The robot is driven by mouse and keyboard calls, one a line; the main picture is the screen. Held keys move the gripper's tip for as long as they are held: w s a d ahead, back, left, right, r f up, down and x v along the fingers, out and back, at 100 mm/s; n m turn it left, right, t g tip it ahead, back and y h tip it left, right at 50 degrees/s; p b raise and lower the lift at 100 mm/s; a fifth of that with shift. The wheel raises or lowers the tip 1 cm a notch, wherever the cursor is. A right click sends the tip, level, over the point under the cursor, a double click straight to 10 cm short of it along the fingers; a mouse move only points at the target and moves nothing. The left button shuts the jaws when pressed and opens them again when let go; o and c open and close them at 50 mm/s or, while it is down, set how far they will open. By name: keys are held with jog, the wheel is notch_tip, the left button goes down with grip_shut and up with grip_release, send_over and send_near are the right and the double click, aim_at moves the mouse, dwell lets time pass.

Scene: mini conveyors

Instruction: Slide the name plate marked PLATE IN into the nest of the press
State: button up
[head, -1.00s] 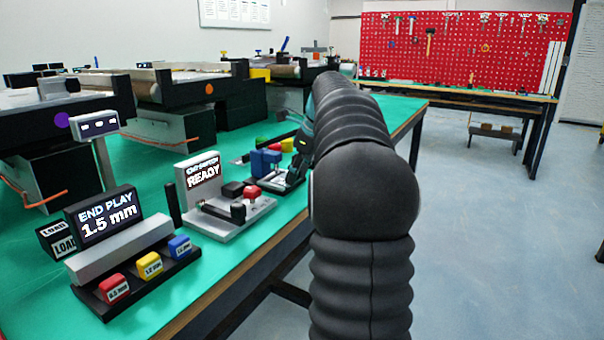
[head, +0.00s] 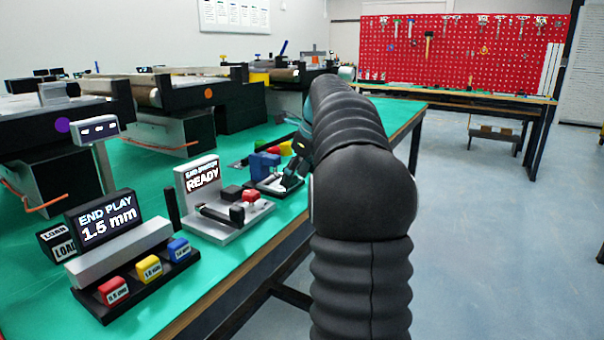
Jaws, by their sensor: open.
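A small blue press-like device (head: 264,166) stands on a dark base on the green bench, beyond the READY station. My arm reaches away from me over the bench's right edge. My gripper (head: 292,181) is small and partly hidden by my arm. It is open and close to the right side of the blue device; I cannot tell whether they touch. Red and yellow parts show just behind it. The plate marked PLATE IN and the nest cannot be made out from here.
The READY station (head: 203,180) and the END PLAY 1.5 mm display (head: 107,217) with red, yellow and blue blocks stand nearer on the green bench (head: 235,268). Mini conveyors (head: 190,88) line the back left. The floor at right (head: 500,240) is clear.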

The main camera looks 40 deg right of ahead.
jog(key=shift+w+a+r, duration=0.2)
jog(key=shift+w+a, duration=0.05)
jog(key=shift+w, duration=0.15)
jog(key=v, duration=1.2)
jog(key=shift+s+d+f, duration=0.2)
jog(key=shift+s+d, duration=0.05)
jog(key=shift+s, duration=0.1)
